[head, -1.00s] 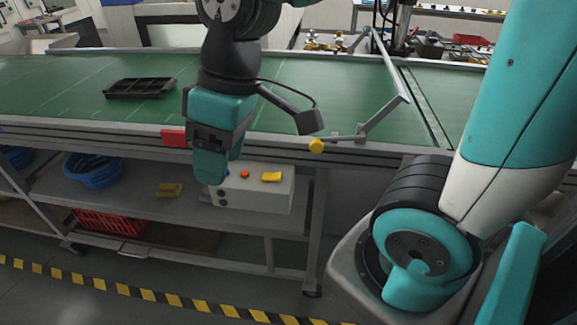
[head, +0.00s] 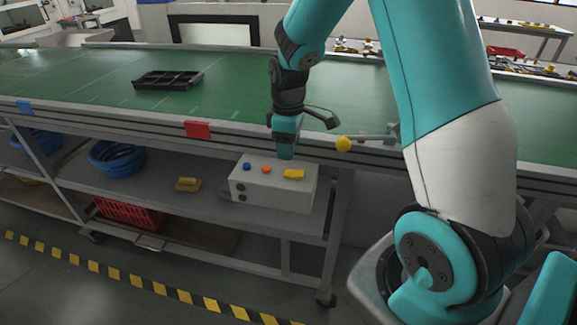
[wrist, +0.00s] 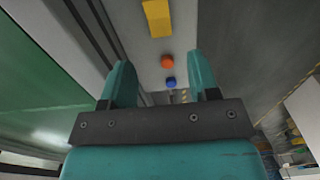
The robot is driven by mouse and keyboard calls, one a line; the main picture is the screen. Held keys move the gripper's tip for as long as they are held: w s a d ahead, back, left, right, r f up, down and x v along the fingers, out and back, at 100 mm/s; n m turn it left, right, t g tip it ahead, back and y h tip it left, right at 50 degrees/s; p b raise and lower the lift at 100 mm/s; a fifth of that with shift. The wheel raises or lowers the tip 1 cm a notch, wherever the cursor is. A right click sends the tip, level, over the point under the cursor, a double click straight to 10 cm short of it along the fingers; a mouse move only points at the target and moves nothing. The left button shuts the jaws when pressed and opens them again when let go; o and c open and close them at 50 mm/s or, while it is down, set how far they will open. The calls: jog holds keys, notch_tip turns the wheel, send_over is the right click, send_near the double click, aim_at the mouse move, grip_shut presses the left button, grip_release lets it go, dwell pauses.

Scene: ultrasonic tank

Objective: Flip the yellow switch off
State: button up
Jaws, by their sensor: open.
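The yellow switch (head: 293,174) sits on the right part of the top of a white control box (head: 262,190). It also shows in the wrist view (wrist: 158,17) at the top, ahead of my fingertips. An orange button (head: 266,170) and a blue button (head: 247,167) are on the box to its left. My gripper (head: 286,152) points down just behind the box's top edge and above it. In the wrist view my gripper (wrist: 160,75) is open and empty, with the orange button (wrist: 167,62) and blue button (wrist: 170,82) between its fingers.
A green conveyor (head: 230,95) runs behind the box, with a black tray (head: 168,80) on it. A red block (head: 198,129) and a yellow knob (head: 343,144) are at its front edge. The shelf holds a blue basket (head: 117,158) and a small yellow object (head: 188,184).

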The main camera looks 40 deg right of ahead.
aim_at(289, 171)
notch_tip(289, 171, down, 7)
dwell(0.3)
